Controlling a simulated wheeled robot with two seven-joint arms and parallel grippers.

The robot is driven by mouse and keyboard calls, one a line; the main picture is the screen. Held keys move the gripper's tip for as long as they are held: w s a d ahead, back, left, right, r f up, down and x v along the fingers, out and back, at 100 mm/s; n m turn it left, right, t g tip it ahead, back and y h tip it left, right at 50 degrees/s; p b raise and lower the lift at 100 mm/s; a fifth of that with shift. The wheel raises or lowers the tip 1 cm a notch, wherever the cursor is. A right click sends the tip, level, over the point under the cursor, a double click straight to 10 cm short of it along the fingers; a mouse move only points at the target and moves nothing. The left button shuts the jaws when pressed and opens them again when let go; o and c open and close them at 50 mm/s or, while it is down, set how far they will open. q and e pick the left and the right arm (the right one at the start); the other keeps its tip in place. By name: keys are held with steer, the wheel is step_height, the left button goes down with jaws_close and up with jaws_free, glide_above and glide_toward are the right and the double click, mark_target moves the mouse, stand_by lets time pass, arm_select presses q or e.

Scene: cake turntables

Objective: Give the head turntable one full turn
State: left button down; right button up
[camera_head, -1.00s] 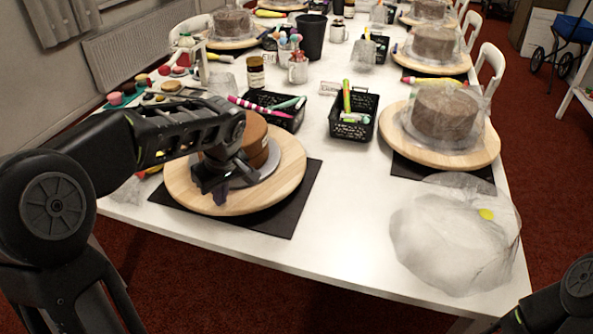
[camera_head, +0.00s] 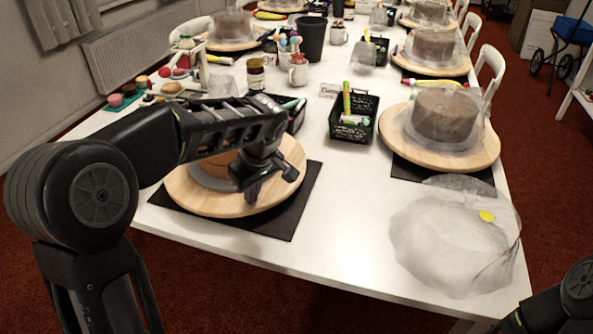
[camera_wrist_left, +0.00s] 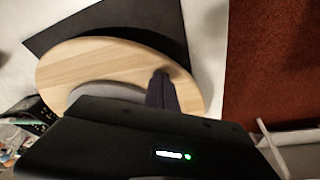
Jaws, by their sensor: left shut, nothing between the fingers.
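The head turntable (camera_head: 200,206), a round pale wooden disc, stands on a black mat (camera_head: 277,222) at the near left of the table. A brown cake (camera_head: 221,167) on a grey board sits on it, largely hidden behind my left arm. My left gripper (camera_head: 252,193) is shut and empty, pointing down over the disc's near right part. The left wrist view shows the shut fingers (camera_wrist_left: 162,92) at the wooden disc (camera_wrist_left: 95,62), near its rim; I cannot tell whether they touch it. My right gripper is out of view; only a bit of that arm shows at the lower right.
A second turntable (camera_head: 476,160) with a plastic-wrapped cake stands on the right. A crumpled clear plastic bag (camera_head: 440,245) lies at the near right. A black basket (camera_head: 353,128) with tubes is behind. The white table (camera_head: 340,210) is clear between the mat and the bag.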

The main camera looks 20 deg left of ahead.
mark_target(276, 190)
arm_select(q)
steer(key=shift+w+d, duration=0.25)
steer(key=shift+d, duration=0.15)
steer(key=w+d+p, duration=0.1)
steer(key=w, duration=0.1)
steer(key=w+d+p, duration=0.1)
steer(key=w+d, duration=0.1)
steer(key=shift+w+d+r, duration=0.1)
steer(key=shift+w, duration=0.15)
steer(key=shift+w+d, duration=0.2)
steer(key=shift+w, duration=0.05)
step_height(276, 190, up, 3)
steer(key=shift+f+p, duration=0.1)
steer(key=shift+p, duration=0.9)
steer(key=shift+f, duration=0.1)
